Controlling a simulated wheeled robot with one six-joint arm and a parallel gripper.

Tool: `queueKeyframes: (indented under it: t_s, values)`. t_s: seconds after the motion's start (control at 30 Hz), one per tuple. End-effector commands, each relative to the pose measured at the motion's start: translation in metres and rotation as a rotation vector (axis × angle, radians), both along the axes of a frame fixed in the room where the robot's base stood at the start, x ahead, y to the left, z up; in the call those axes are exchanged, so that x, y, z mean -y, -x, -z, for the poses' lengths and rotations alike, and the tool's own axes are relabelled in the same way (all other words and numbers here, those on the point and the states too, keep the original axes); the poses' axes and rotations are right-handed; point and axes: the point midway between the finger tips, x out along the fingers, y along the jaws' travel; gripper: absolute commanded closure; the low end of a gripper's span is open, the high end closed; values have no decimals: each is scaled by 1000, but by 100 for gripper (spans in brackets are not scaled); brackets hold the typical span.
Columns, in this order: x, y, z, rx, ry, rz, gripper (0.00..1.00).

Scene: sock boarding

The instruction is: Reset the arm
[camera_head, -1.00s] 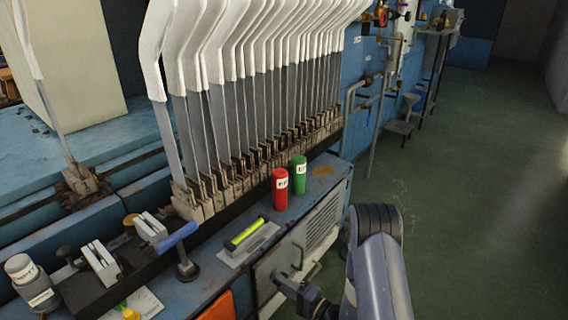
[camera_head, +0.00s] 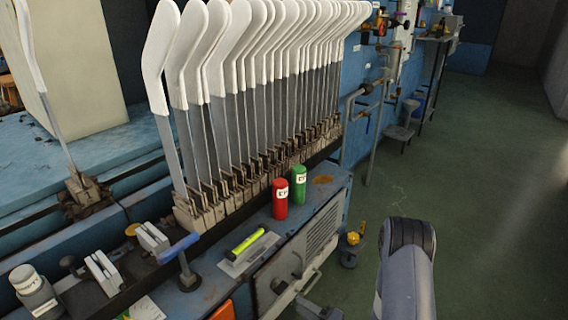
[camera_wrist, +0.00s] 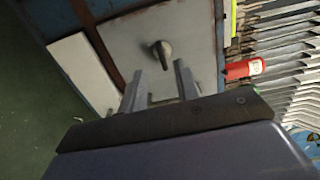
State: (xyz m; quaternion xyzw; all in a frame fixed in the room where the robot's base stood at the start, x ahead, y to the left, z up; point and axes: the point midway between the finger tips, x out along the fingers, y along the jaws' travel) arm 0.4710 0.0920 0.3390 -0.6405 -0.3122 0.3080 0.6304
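My gripper (camera_wrist: 158,76) shows in the wrist view with its two grey fingers apart and nothing between them. Behind the fingers is a pale cabinet panel with a dark round knob (camera_wrist: 161,49); I cannot tell the exact distance to it. In the head view my grey arm rises from the lower right edge, in front of the green floor. Only a small dark part near the bottom edge may belong to the gripper there; its fingers are not visible.
A row of white-topped sock forms (camera_head: 190,70) stands along the blue machine. On the bench are a red can (camera_head: 280,199), a green can (camera_head: 298,184), a yellow-green marker (camera_head: 247,242) and a blue-handled lever (camera_head: 178,249). The green floor (camera_head: 480,200) at right is open.

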Motion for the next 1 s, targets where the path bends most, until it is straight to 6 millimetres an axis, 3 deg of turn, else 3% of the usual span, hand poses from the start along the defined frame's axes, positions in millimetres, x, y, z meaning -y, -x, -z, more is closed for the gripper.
queueKeyframes:
  t_s: [0.3,1.0]
  values:
    - [29,24,0,-1,-2,0,69]
    - [-61,-45,2,5,-1,-5,69]
